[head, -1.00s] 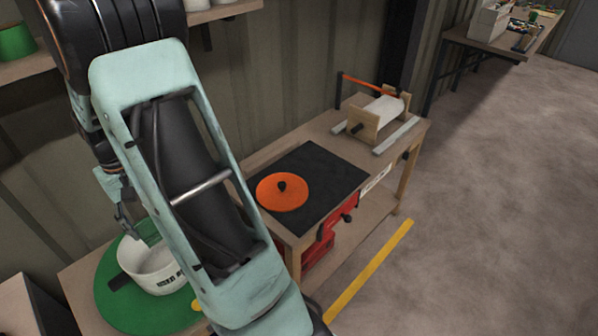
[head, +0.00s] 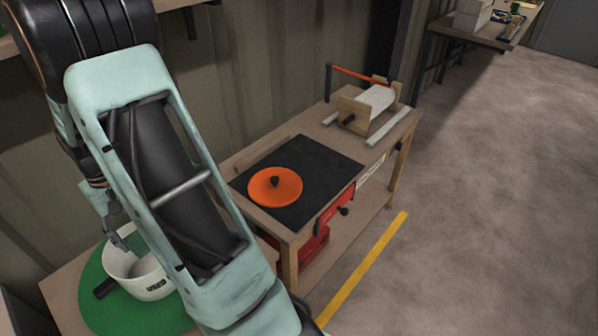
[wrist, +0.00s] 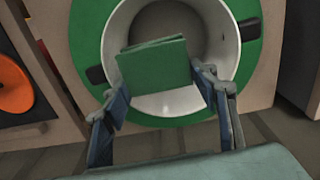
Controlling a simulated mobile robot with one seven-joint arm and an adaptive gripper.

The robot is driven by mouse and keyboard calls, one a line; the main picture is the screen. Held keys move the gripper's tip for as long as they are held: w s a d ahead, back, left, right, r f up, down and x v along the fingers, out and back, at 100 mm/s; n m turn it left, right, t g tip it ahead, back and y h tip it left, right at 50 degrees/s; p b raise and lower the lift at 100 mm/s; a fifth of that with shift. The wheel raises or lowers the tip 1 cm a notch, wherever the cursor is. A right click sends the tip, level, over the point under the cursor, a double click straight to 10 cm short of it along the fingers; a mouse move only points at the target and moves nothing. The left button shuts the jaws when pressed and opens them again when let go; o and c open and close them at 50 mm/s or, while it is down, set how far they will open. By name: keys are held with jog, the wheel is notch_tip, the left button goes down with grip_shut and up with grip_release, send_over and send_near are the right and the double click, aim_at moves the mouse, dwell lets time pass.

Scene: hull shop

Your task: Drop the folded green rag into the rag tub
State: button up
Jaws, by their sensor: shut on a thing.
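The folded green rag (wrist: 155,64) is a flat square held between the fingers of my gripper (wrist: 158,86) in the wrist view. My gripper is shut on it. The rag overlaps the mouth of the white rag tub (wrist: 225,50); its exact height over the rim is hard to tell. My gripper (head: 118,244) shows there at the tub's mouth, partly hidden by my arm. The rag cannot be made out in the head view.
The tub stands on a round green mat (head: 95,312). To its right is a bench with a black mat (head: 325,172), an orange lid-like disc (head: 275,187) and a roll holder (head: 372,105). A yellow floor line (head: 365,265) runs before open floor.

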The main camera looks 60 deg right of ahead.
jog(key=o, duration=1.3)
notch_tip(320, 180, up, 12)
jog(key=shift+d, duration=0.1)
